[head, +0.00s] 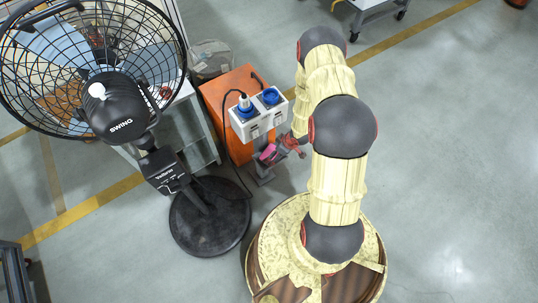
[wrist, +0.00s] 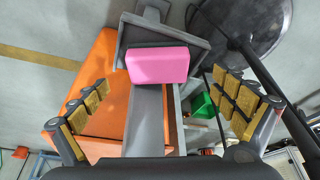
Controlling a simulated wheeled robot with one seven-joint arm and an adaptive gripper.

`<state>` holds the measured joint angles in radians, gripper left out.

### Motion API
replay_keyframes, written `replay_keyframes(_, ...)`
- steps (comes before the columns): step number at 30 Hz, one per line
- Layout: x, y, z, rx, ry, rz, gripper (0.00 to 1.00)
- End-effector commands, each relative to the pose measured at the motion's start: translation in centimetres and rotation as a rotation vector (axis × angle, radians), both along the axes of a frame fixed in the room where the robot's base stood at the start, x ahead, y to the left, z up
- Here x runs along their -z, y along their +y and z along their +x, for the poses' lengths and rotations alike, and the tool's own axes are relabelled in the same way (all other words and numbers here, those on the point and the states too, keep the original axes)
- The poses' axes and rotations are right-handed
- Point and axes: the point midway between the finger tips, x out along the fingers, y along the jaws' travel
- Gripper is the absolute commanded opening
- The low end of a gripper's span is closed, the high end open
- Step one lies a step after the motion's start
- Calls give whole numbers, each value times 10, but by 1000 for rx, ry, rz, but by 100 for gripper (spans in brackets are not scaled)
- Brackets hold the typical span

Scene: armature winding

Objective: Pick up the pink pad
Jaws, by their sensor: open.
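The pink pad (wrist: 157,65) is a small block lying on a grey metal stand (wrist: 208,42) in the wrist view. In the head view the pad (head: 267,153) shows as a small pink patch beside the orange cabinet, partly covered. My gripper (wrist: 161,82) is open and empty. Its two yellow-padded fingers stand wide apart, one to the left and one to the right of the pad, with clear gaps on both sides. The pad lies a little beyond the fingertips, between their lines. In the head view my arm and wrist hide most of the gripper.
An orange cabinet (head: 228,88) with a white blue-socketed power box (head: 259,115) stands close to the pad. A large fan on a round black base (head: 209,216) stands left. A green object (wrist: 202,105) sits right of the stand. Floor on the right is clear.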

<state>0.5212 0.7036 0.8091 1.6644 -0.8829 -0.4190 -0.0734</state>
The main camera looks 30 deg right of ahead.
Motion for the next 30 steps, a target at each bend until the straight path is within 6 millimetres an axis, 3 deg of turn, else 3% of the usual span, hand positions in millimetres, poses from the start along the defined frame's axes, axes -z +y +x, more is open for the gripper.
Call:
replay_keyframes(18,62,11,30,1,5,-1,97)
replay_keyframes(26,62,11,32,2,4,-1,96)
replay_keyframes(30,62,11,32,2,5,-1,88)
